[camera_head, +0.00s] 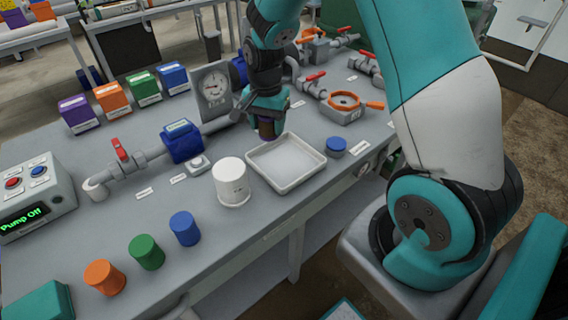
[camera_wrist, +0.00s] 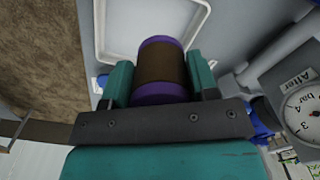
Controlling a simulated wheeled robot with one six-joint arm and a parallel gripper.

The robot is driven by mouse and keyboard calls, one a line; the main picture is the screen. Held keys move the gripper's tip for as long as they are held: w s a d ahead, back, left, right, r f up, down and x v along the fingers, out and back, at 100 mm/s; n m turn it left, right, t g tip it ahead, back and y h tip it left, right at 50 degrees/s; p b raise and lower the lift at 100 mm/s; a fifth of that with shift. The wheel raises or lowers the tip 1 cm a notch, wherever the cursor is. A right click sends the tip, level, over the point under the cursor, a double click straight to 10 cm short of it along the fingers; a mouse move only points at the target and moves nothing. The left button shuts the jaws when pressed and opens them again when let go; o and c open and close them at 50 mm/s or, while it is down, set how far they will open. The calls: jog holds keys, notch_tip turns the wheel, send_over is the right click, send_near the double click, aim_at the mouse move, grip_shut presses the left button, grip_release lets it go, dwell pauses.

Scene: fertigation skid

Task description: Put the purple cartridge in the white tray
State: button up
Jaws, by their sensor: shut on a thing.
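My gripper (camera_head: 266,112) is shut on the purple cartridge (camera_head: 267,130), which has a brown band around its middle. In the wrist view the cartridge (camera_wrist: 162,72) sits between the two teal fingers of my gripper (camera_wrist: 160,80). In the head view the cartridge is partly hidden by the gripper and hangs at the back left edge of the white tray (camera_head: 291,184). The tray is empty inside as far as I see. Its rim also shows in the wrist view (camera_wrist: 101,40), beyond the cartridge. I cannot tell the exact height of the cartridge above it.
A white canister (camera_head: 231,181) stands left of the tray, and a blue round cap (camera_head: 336,146) lies to its right. A gauge (camera_head: 213,88) and pipes stand behind. Orange (camera_head: 104,277), green (camera_head: 146,251) and blue (camera_head: 185,228) cartridges stand at the front.

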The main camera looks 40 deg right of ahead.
jog(key=d+r+m+b, duration=0.15)
jog(key=r+m, duration=0.25)
jog(key=m, duration=0.4)
jog(key=d+r+m+p, duration=0.1)
jog(key=d+r+m, duration=0.25)
jog(key=m, duration=0.45)
jog(key=f, duration=1.2)
jog(key=s+f, duration=0.1)
jog(key=f, duration=0.5)
jog(key=shift+a+f, duration=0.35)
jog(key=shift+f, duration=0.05)
jog(key=shift+f, duration=0.1)
jog(key=shift+f, duration=0.15)
jog(key=o, duration=1)
jog(key=shift+c, duration=0.2)
jog(key=shift+r, duration=0.2)
